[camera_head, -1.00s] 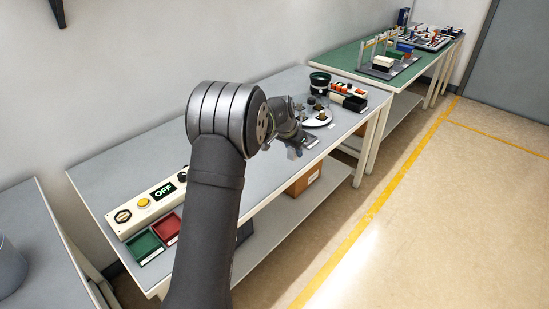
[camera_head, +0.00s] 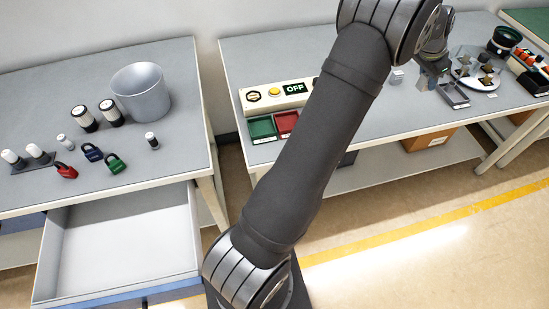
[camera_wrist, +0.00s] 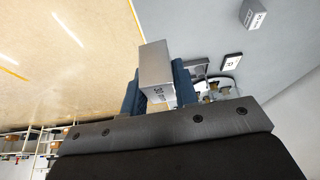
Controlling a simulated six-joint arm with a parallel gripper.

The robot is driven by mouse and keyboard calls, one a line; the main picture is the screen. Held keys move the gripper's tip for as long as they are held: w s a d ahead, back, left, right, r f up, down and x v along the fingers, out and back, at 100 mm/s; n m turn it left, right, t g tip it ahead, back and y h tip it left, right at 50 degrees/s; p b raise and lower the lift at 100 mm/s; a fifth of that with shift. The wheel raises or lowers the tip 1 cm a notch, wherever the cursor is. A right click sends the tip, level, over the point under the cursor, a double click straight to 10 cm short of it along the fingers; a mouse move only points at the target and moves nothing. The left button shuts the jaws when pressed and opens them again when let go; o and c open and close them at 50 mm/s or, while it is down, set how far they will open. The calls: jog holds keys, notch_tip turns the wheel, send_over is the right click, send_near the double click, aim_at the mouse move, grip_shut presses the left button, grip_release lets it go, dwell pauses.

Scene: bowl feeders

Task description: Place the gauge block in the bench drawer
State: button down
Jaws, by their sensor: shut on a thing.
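The gauge block (camera_wrist: 157,70) is a grey metal block with small dark markings on its lower face. My gripper (camera_wrist: 160,88) is shut on it in the wrist view, one blue finger on each side, with the block standing out past the fingertips. In the head view my gripper (camera_head: 430,68) is over the right bench, and the block is too small to make out surely. The bench drawer (camera_head: 120,248) is pulled out at lower left, below the left bench. Its inside looks empty. My gripper is far from it.
The left bench (camera_head: 40,100) holds a grey bucket (camera_head: 141,92), several padlocks and small cylinders. The right bench (camera_head: 370,115) holds a control box (camera_head: 276,94), green and red trays, another small block (camera_head: 397,76) and a round plate (camera_head: 480,75). Open floor lies in front.

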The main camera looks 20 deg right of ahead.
jog(key=w+a+n, duration=0.1)
jog(key=w+a, duration=0.8)
jog(key=a, duration=0.4)
jog(key=w+a+n, duration=0.1)
jog(key=w+a, duration=0.7)
jog(key=a, duration=0.5)
jog(key=w+a+n+t, duration=0.1)
jog(key=w+a+n, duration=0.1)
jog(key=a, duration=2.8)
jog(key=s+a, duration=0.4)
jog(key=a, duration=0.8)
jog(key=n+t+y, duration=0.1)
jog(key=n+t, duration=0.1)
jog(key=n, duration=0.2)
send_over(119, 261)
jog(key=s+a, duration=0.1)
notch_tip(119, 261, down, 24)
jog(key=shift+r, duration=0.15)
jog(key=shift+a+f, duration=0.1)
jog(key=shift+f, duration=1.95)
